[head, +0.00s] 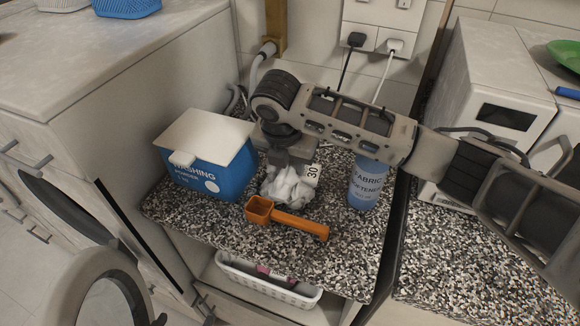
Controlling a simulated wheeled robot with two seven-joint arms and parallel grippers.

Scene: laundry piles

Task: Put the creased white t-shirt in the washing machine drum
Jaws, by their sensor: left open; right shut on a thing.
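The creased white t-shirt (287,189) is a small crumpled white bundle on the speckled counter, between the blue powder box and the softener bottle. A white tag marked "30" (312,174) shows at its upper right. My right gripper (288,166) comes down on it from above and is shut on it; the fingertips are partly hidden. The washing machine (150,115) stands at the left, its front seen at a steep angle. A round door (72,300) stands out at the bottom left, and a dark round opening (65,212) shows behind it. My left gripper is out of view.
A washing powder box (205,185) stands left of the shirt, and a fabric softener bottle (366,186) right of it. An orange scoop (290,220) lies in front. A white basket (268,287) sits on the shelf below. Plugs and cables (392,52) are on the wall behind.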

